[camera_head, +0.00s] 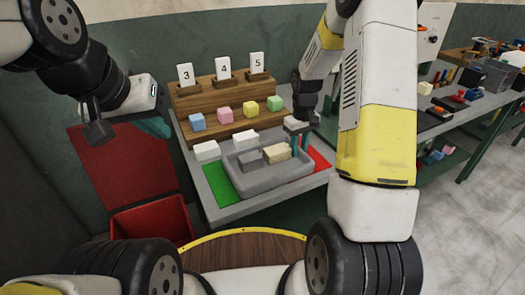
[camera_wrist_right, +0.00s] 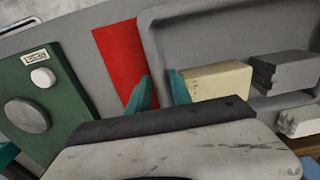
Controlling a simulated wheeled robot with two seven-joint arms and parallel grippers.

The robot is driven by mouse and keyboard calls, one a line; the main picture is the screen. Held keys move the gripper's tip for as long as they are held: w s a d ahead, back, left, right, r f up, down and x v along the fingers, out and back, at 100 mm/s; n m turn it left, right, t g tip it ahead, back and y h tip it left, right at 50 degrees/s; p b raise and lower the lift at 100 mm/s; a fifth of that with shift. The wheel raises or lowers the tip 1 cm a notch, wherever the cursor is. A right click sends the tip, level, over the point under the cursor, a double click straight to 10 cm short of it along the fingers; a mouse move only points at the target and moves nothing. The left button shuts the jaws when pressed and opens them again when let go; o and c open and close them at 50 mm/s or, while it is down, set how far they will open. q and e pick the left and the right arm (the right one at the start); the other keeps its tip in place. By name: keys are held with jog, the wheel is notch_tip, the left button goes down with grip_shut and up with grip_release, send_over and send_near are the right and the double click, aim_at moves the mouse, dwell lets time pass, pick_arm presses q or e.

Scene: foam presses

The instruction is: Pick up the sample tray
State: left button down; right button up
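The sample tray (camera_head: 265,187) is a grey, shallow, rounded tray on the grey table. It holds a dark grey block (camera_head: 249,157) and a cream block (camera_head: 277,152). My right gripper (camera_head: 299,142) is low at the tray's right end. In the right wrist view its two teal fingers (camera_wrist_right: 160,93) are apart, one on each side of the tray wall (camera_wrist_right: 152,42), with the cream block (camera_wrist_right: 220,82) beside the inner finger. Contact with the wall cannot be seen. My left gripper (camera_head: 155,127) hangs empty left of the table; its finger gap is unclear.
A green patch (camera_head: 220,184) and a red patch (camera_head: 319,158) flank the tray. White blocks (camera_head: 206,151) lie behind it. A wooden stepped rack (camera_head: 205,100) holds coloured blocks and numbered cards. A red bin (camera_head: 150,222) stands at left. Another cluttered table (camera_head: 440,125) is at right.

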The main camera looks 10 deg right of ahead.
grip_shut()
dwell(0.3)
